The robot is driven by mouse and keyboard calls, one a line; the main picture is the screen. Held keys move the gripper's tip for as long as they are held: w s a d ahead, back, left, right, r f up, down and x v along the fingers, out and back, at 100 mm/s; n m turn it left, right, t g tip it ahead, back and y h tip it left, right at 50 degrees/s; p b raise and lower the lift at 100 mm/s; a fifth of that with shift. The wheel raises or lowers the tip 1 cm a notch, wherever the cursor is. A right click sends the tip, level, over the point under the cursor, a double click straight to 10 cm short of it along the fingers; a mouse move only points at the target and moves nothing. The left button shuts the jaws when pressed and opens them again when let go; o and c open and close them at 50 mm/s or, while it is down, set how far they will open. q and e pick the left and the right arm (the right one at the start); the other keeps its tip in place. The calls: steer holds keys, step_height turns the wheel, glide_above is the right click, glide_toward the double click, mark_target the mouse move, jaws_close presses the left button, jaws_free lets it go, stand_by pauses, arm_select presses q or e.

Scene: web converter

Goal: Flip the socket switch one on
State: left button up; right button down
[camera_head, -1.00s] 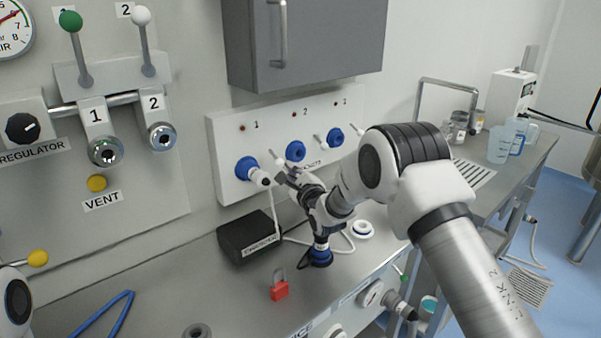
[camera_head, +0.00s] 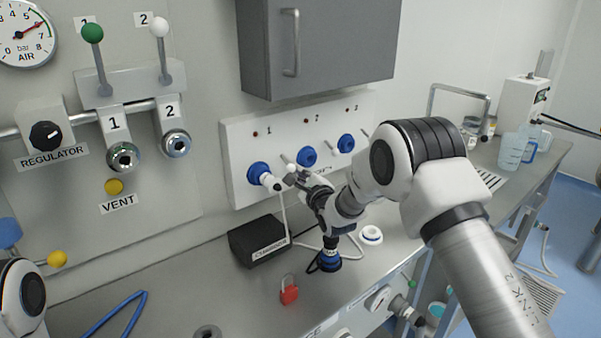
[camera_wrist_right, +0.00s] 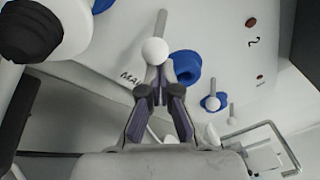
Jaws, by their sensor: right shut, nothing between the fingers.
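The socket panel (camera_head: 229,180) on the wall has sockets numbered 1, 2 and 3. Blue socket one (camera_head: 257,172) holds a white plug (camera_head: 270,182). The lever of switch one (camera_head: 284,158), a thin rod with a white ball end, stands between sockets one and two. It also shows in the right wrist view (camera_wrist_right: 155,50). My right gripper (camera_head: 291,179) is shut and empty at this lever. In the right wrist view its fingertips (camera_wrist_right: 157,90) are just below the ball; I cannot tell whether they touch it. My left gripper is out of view.
A grey cabinet (camera_head: 320,45) hangs above the panel. On the bench are a black box (camera_head: 257,240), a red padlock (camera_head: 289,291), a white ring (camera_head: 371,235) and a blue-based plug (camera_head: 329,262). Switch two's lever (camera_wrist_right: 211,104) stands farther right.

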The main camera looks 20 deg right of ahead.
steer(key=shift+r, duration=0.15)
steer(key=r+g+p, duration=0.1)
steer(key=g+p, duration=0.1)
steer(key=p, duration=0.1)
steer(key=r+n+g+p, duration=0.1)
steer(key=r+g+p, duration=0.1)
steer(key=p, duration=0.2)
steer(key=r+g+p, duration=0.2)
steer(key=p, duration=0.2)
steer(key=shift+s+d+r+n+h, duration=0.1)
steer(key=shift+s+r+n+h, duration=0.2)
steer(key=shift+s+h, duration=0.1)
stand_by(0.4)
steer(key=shift+w+f, duration=0.1)
